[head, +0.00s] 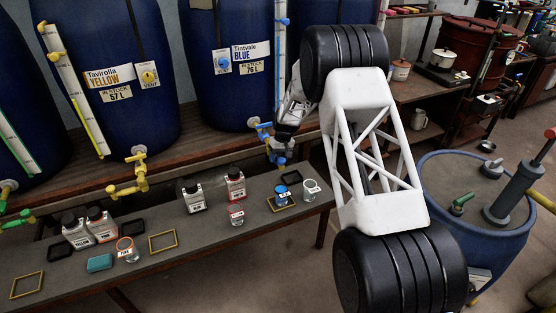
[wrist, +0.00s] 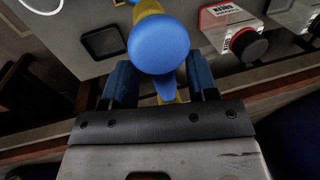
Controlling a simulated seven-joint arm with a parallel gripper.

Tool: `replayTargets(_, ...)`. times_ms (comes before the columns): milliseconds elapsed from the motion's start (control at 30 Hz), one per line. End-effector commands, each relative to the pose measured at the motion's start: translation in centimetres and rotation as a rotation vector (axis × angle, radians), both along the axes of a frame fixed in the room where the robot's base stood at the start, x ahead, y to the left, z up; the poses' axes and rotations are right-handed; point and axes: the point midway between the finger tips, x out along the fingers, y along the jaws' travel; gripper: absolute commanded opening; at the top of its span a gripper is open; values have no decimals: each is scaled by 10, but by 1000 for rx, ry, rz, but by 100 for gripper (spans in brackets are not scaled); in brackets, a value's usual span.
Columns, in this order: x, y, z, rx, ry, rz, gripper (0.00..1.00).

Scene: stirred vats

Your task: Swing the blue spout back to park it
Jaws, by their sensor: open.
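The blue spout (head: 278,153) hangs from the blue tap (head: 263,130) at the foot of the blue vat marked Tintvale BLUE (head: 232,75). In the wrist view a round blue knob (wrist: 159,43) fills the middle, with a narrow blue part (wrist: 165,88) below it and yellow metal (wrist: 148,7) behind. My gripper (head: 281,142) is at the blue tap in the head view and partly covers it. In the wrist view its two fingers (wrist: 161,84) stand apart, one on each side of the narrow blue part. Whether either finger touches it I cannot tell.
The bench (head: 217,233) below carries bottles such as the red-marked one (head: 236,185), glass jars (head: 311,189) and a jar with blue (head: 281,196) in a yellow frame. The yellow spout (head: 138,182) hangs to the left. A large blue tub (head: 497,252) stands at right.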

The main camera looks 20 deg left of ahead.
Motion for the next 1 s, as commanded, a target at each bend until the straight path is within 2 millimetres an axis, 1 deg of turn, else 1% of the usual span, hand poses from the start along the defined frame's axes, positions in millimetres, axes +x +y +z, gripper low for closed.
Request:
replayTargets(33,-1,1,-5,-1,1,0,53)
replayTargets(133,-1,1,-10,0,1,0,53)
replayTargets(467,-2,2,-12,0,0,0,53)
replayTargets(500,-2,2,-12,0,0,0,52)
replayTargets(833,-2,2,-12,0,0,0,1)
replayTargets(1000,-2,2,-12,0,0,0,0)
